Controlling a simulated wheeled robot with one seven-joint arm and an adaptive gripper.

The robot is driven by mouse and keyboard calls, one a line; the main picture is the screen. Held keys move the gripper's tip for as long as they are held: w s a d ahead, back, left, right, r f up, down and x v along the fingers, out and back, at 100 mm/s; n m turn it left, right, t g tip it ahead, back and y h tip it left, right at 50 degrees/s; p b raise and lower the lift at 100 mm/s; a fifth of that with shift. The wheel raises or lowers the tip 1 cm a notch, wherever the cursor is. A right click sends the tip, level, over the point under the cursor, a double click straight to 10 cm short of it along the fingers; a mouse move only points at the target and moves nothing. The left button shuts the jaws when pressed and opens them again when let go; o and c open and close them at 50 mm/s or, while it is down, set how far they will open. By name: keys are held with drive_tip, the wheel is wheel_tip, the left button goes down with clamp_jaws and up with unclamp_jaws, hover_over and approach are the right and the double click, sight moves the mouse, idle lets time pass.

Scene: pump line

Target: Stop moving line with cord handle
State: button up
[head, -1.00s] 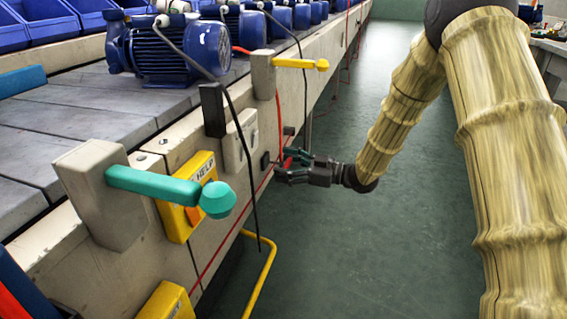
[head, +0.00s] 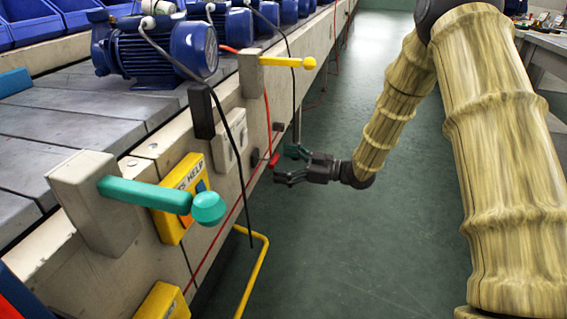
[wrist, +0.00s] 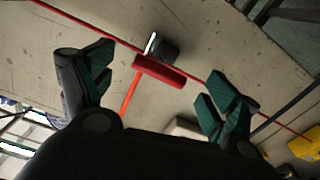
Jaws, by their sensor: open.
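The cord handle is a red bar (head: 273,160) hanging on a red cord beside the conveyor's side wall. In the wrist view the red handle (wrist: 159,71) lies between my two spread fingers, with its cord running down from it. My gripper (head: 287,166) is open and empty, just right of the handle in the head view, with its fingers pointing at the wall. The wrist view shows the open gripper (wrist: 163,75) with dark green finger pads. The handle appears apart from both fingers; its exact depth between them is unclear.
The conveyor (head: 70,120) carries blue motors (head: 160,50). A teal lever (head: 150,195), a yellow lever (head: 285,61), a yellow help box (head: 182,180) and a black hanging cable (head: 243,165) stick out from its side. A yellow rail (head: 262,265) stands below. The floor right of it is clear.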

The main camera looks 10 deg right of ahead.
drive_tip(key=v, duration=1.2)
idle(0.3)
drive_tip(key=s+a+f+m+t+h+p, duration=0.1)
drive_tip(key=a+f+m+h, duration=0.2)
drive_tip(key=f, duration=0.4)
drive_tip(key=s+a+f+m+t+h+p, duration=0.1)
drive_tip(key=s+a+f+m+h, duration=0.2)
drive_tip(key=f, duration=0.5)
drive_tip(key=s+f+m+g+h+p, duration=0.2)
drive_tip(key=s+f+m+h, duration=0.3)
drive_tip(key=s+f, duration=0.45)
drive_tip(key=s+f+m+g+h+p, duration=0.1)
drive_tip(key=s+f+g+h, duration=0.15)
drive_tip(key=s, duration=0.75)
drive_tip(key=s+f+m+g+h+p, duration=0.15)
drive_tip(key=s+f+g, duration=0.25)
drive_tip(key=s, duration=0.6)
drive_tip(key=s+f+m+g+h, duration=0.1)
drive_tip(key=s+f+g, duration=0.2)
drive_tip(key=s, duration=0.7)
wheel_tip(320, 180, up, 38)
drive_tip(key=p, duration=3.8)
drive_tip(key=shift+w+a+t, duration=0.35)
drive_tip(key=shift+w+a, duration=0.1)
